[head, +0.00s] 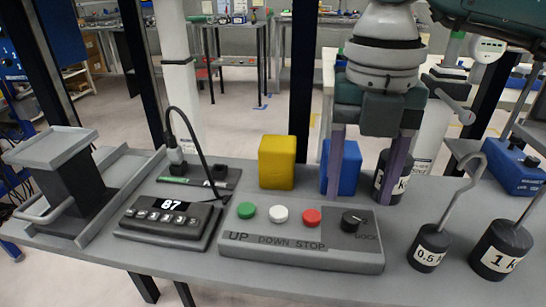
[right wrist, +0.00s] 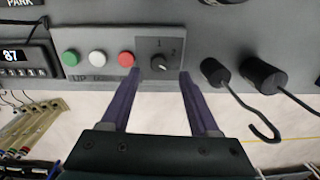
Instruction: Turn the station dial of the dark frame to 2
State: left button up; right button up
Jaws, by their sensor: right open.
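The station dial is a black knob (head: 354,219) on a dark square plate marked DOCK, at the right end of a grey control box (head: 300,256). In the right wrist view the dial (right wrist: 159,62) shows small marks 1 and 2 on its far side; which mark its pointer faces is too small to tell. My right gripper (head: 362,196) points down with purple fingers spread, above and behind the dial in the head view. In the right wrist view its fingertips (right wrist: 160,74) lie either side of the dial, apart from it. My left gripper is not in view.
Green, white and red buttons (head: 279,213) sit left of the dial. Black hooked weights (head: 429,249) stand right of the box. Yellow (head: 277,165) and blue (head: 345,168) blocks and another weight (head: 391,180) stand behind. A display unit (head: 165,219) showing 87 is left.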

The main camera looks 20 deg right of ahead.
aim_at(352, 216)
notch_tip(352, 216, down, 4)
jog(key=shift+f, duration=0.15)
grip_shut()
dwell(0.6)
